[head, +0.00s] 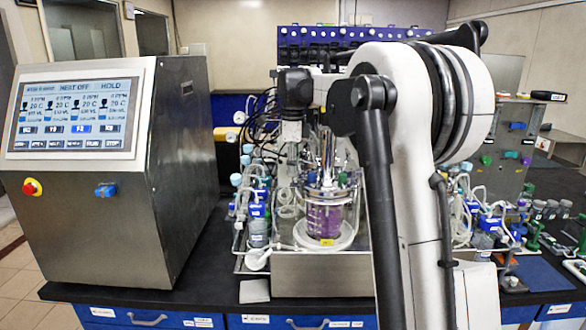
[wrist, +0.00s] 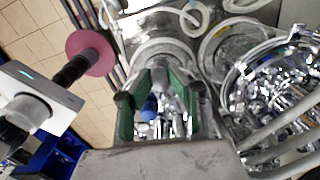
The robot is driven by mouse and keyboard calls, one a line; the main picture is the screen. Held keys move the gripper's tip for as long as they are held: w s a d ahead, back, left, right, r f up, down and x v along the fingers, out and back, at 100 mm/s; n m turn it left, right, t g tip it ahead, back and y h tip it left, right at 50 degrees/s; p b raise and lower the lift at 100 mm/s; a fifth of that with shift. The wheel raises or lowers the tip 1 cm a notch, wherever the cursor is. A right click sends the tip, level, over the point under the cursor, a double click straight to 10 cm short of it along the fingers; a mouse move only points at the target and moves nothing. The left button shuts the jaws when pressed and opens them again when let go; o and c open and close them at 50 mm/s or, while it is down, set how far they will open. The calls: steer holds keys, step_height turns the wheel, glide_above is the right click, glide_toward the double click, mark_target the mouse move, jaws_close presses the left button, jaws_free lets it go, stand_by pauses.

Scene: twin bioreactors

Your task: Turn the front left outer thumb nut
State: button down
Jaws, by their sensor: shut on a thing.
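The glass bioreactor vessel (head: 325,215) with purple liquid stands on the bench, its metal head plate and fittings partly hidden by my arm. My gripper (head: 292,138) points down at the upper left of this vessel in the head view; its fingertips are hard to make out there. In the wrist view my gripper (wrist: 163,78) has two green-padded fingers close around a small grey part. A blue piece (wrist: 150,106) and shiny metal fittings show between the fingers. I cannot tell for sure which thumb nut this is; the fingers hide most of it.
A control cabinet (head: 85,170) with a screen stands at the left. Tubing and small bottles (head: 258,230) crowd the vessel's left side. In the wrist view, a red disc (wrist: 89,53) is at the left and a second vessel top (wrist: 275,85) at the right. Little room is free.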

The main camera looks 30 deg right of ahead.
steer(key=n, duration=0.3)
steer(key=shift+n, duration=0.4)
steer(key=n, duration=0.4)
steer(key=shift+n, duration=0.3)
steer(key=n, duration=0.4)
steer(key=shift+n, duration=2.4)
steer(key=c, duration=1.6)
jaws_free()
steer(key=shift+c, duration=0.2)
steer(key=shift+r, duration=0.15)
step_height(320, 180, up, 12)
